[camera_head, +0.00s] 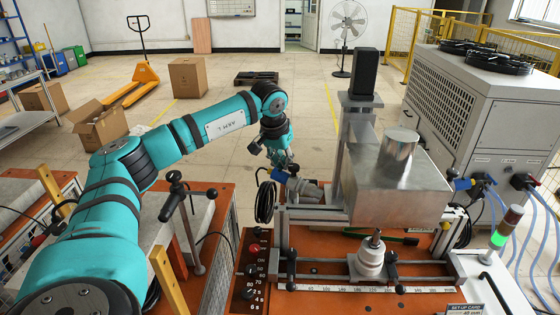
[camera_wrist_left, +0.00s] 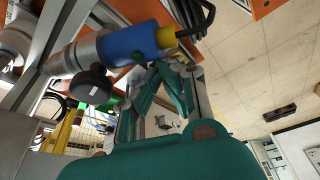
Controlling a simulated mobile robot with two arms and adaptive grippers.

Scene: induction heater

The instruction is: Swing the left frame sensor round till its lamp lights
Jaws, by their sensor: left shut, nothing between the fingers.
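The left frame sensor (camera_head: 281,176) is a blue barrel with a yellow end, at the left side of the machine frame. In the left wrist view its blue barrel (camera_wrist_left: 132,42) is large, with a black cable leaving the yellow end and a black knob (camera_wrist_left: 90,84) beside it. I see no lit lamp on it. My left gripper (camera_head: 284,166) is at the sensor's yellow end. Its fingertips (camera_wrist_left: 164,68) are closed together, empty, just beside that end; whether they touch it I cannot tell. My right gripper is not in view.
A metal box with a cylinder (camera_head: 399,152) stands right of the sensor. A coiled black cable (camera_head: 265,201) hangs below it. A second blue sensor (camera_head: 462,184) is on the frame's right side. A signal tower (camera_head: 505,227) glows green. Open floor lies behind my left gripper.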

